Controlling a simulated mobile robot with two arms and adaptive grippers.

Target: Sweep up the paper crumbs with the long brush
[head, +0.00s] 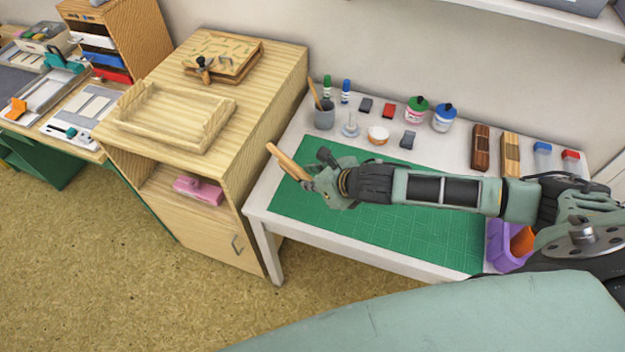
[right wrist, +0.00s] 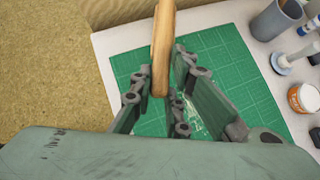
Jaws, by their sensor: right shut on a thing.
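My right gripper (head: 313,181) is shut on a wooden-handled tool, likely the long brush (head: 287,161), above the left part of the green mat (head: 430,236). In the right wrist view the brush (right wrist: 162,40) is a pale wooden bar rising between the fingers of the gripper (right wrist: 160,92). No bristles show. Pale specks, perhaps the paper crumbs (right wrist: 194,122), lie on the mat behind the fingers in that view. I cannot make out crumbs in the head view, where my arm covers part of the mat. My left gripper is not in view.
A grey cup (head: 324,117) with a wooden stick, jars, stamps and inkpads line the back of the white table (head: 262,190). A purple container (head: 507,246) is at the front right. A wooden cabinet (head: 225,190) with a tray (head: 176,138) on it stands left.

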